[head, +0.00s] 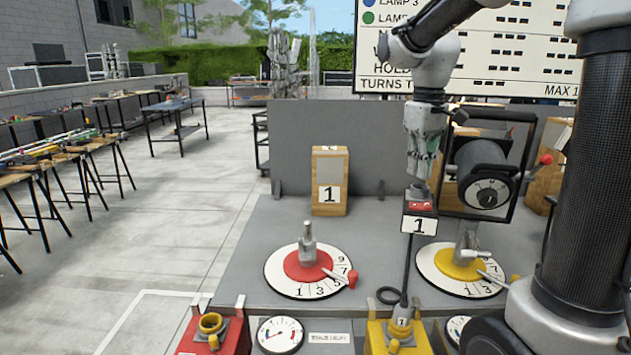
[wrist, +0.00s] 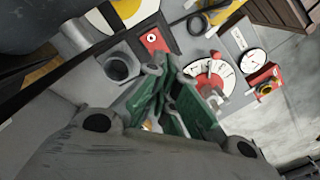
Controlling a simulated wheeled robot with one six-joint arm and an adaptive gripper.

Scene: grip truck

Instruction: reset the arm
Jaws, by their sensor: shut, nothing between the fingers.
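My arm comes in from the right in the head view. My gripper (head: 418,178) hangs pointing down above the grey workbench (head: 245,240), just over a small red-topped box labelled 1 (head: 420,207). In the wrist view the green-padded fingers of my gripper (wrist: 168,75) are together with nothing held. I cannot tell from the head view how close the fingertips are to the red-topped box. In the wrist view the red top (wrist: 152,40) lies beyond the fingertips.
A red dial (head: 305,268) and a yellow dial (head: 458,265) with levers sit on the bench. A wooden block marked 1 (head: 330,182) stands behind. A black-framed drum (head: 487,180) stands close right of my gripper. Gauges and valves line the front.

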